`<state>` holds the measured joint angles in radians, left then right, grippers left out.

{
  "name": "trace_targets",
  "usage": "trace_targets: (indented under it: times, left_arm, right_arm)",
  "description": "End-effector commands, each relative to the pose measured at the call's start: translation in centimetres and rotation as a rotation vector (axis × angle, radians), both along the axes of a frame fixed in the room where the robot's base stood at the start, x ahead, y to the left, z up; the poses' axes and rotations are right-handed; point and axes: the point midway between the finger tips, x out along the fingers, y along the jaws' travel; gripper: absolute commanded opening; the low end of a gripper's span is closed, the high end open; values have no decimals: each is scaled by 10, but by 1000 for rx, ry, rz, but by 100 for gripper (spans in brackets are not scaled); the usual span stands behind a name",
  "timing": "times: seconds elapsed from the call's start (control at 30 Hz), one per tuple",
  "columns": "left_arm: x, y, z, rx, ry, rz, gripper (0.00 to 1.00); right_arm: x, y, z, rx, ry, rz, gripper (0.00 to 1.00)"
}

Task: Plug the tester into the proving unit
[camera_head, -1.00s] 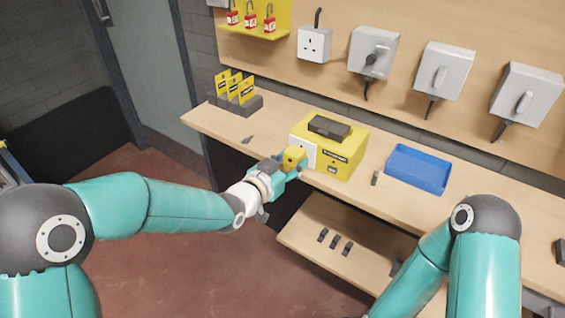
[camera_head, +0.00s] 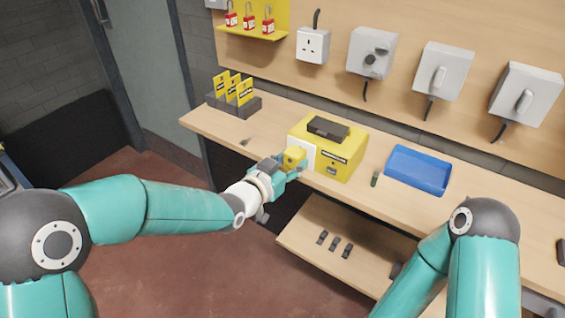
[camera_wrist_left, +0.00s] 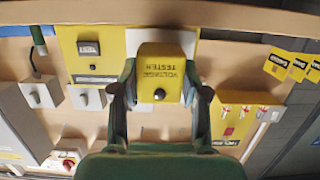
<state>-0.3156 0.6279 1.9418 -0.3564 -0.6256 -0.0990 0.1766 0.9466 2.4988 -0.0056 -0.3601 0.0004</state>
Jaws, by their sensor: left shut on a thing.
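The yellow voltage tester (camera_head: 293,158) is held between the fingers of my left gripper (camera_head: 286,168). In the left wrist view the tester (camera_wrist_left: 160,75) shows its "VOLTAGE TESTER" label and a dark round button, with a finger of my left gripper (camera_wrist_left: 160,98) on each side. The yellow proving unit (camera_head: 342,157) stands on the bench with a white socket plate (camera_head: 302,152) on its left face. The tester is right in front of that plate; whether its pins are in the socket is hidden. My right gripper is out of view.
A dark object (camera_head: 328,128) lies on top of the proving unit. A blue tray (camera_head: 418,170) and a small green item (camera_head: 375,179) are to its right on the bench (camera_head: 205,120). Yellow tags (camera_head: 246,91) stand at the back left.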

Motion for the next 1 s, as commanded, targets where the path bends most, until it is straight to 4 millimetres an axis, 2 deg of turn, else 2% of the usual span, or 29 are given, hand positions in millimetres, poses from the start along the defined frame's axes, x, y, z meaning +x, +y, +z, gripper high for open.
trace_targets:
  times: [0.57,0.6,0.7,1.0]
  left_arm:
    - [5,-4,0,-1,-2,0,12]
    - [5,-4,0,-1,-1,0,50]
    - [5,-4,0,-1,-1,0,65]
    - [5,-3,0,0,0,0,65]
  right_arm:
    - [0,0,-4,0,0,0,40]
    - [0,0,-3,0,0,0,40]
    - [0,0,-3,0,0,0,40]
    - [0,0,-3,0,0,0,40]
